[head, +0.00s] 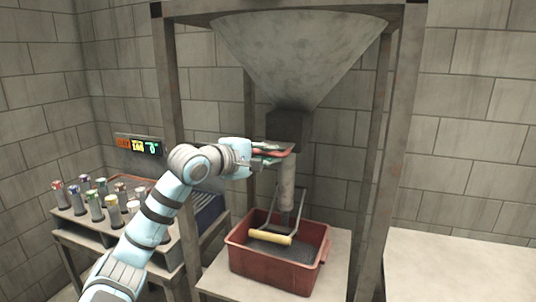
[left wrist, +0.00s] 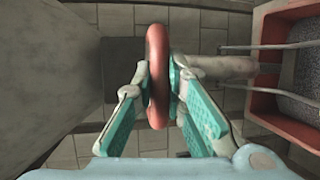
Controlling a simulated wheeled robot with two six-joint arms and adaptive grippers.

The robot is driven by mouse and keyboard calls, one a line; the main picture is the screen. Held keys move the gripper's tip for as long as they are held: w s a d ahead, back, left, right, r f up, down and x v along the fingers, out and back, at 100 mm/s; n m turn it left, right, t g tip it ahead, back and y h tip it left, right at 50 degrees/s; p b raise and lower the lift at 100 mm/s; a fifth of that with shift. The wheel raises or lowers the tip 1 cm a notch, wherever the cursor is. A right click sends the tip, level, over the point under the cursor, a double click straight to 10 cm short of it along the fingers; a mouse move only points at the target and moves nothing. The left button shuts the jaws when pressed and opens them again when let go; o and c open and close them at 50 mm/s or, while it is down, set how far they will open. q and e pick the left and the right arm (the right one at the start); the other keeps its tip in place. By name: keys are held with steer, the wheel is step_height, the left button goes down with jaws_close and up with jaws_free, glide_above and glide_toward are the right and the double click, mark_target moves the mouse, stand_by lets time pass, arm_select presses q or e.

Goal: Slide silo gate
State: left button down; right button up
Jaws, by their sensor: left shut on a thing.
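The grey conical silo (head: 300,50) narrows to a dark square outlet (head: 288,127), with a pale spout tube (head: 287,188) below it. The red gate handle (head: 284,152) is at the outlet's lower part. My left gripper (head: 264,155) comes in from the left and is shut on this handle. In the left wrist view the red handle (left wrist: 157,75) stands between the teal finger pads of the left gripper (left wrist: 160,95). How far the gate plate is slid is hard to tell, as the gripper covers that spot. My right gripper is not in view.
A red bin (head: 262,270) holding dark grey granules stands under the spout, with a yellow-gripped bail (head: 270,237). Several capped sample tubes (head: 95,206) stand on a rack at left, near a small lit display (head: 138,145). Silo posts (head: 382,150) flank the outlet. A pale surface (head: 460,265) at right is clear.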

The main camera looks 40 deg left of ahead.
arm_select(q)
steer(key=shift+w+a+r+p, duration=0.1)
steer(key=shift+w+p, duration=0.2)
steer(key=shift+p, duration=0.2)
steer(key=shift+w, duration=0.1)
steer(key=c, duration=1.6)
jaws_free()
